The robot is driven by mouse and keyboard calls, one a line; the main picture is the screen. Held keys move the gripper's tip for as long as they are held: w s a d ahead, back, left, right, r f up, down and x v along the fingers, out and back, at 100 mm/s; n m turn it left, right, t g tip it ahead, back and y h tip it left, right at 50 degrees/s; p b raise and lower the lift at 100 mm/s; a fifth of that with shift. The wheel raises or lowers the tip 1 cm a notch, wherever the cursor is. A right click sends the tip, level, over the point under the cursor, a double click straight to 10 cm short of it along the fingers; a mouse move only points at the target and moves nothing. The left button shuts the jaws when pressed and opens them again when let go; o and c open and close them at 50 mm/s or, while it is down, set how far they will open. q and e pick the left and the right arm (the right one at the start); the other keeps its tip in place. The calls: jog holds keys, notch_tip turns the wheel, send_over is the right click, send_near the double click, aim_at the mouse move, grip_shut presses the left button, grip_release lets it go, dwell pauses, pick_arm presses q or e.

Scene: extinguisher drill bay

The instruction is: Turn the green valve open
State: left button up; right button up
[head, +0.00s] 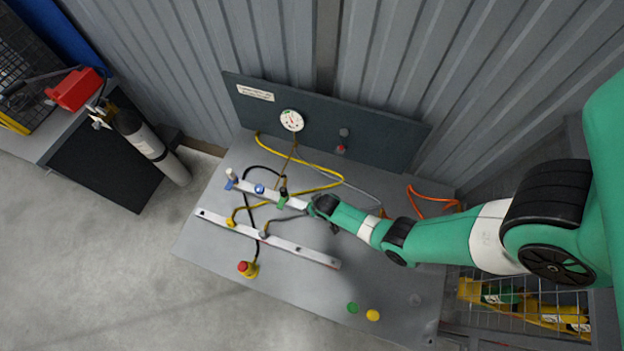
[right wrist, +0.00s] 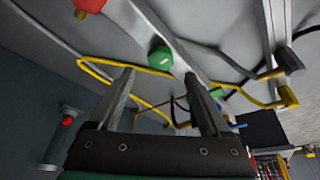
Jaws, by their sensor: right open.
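In the head view a green valve (head: 282,202) sits on the upper pale rail on the bench. My right gripper (head: 311,209) reaches in from the right, close beside it over the same rail. In the right wrist view a faceted green knob (right wrist: 160,57) shows beyond my open, empty fingers (right wrist: 160,76), between their tips and apart from them. A smaller green part (right wrist: 216,92) shows behind the finger on the right; I cannot tell which of the two matches the head view. My left gripper is not in view.
Blue valve (head: 260,188) sits farther left along the upper rail (head: 244,186). A lower rail (head: 290,246), yellow hose (head: 330,174) and red-topped button (head: 243,267) lie near. A red knob (right wrist: 90,5) shows in the wrist view.

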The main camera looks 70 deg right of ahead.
jog(key=b+x, duration=0.3)
jog(key=x, duration=0.2)
jog(key=shift+w+f, duration=0.1)
jog(key=shift+f, duration=0.2)
grip_shut()
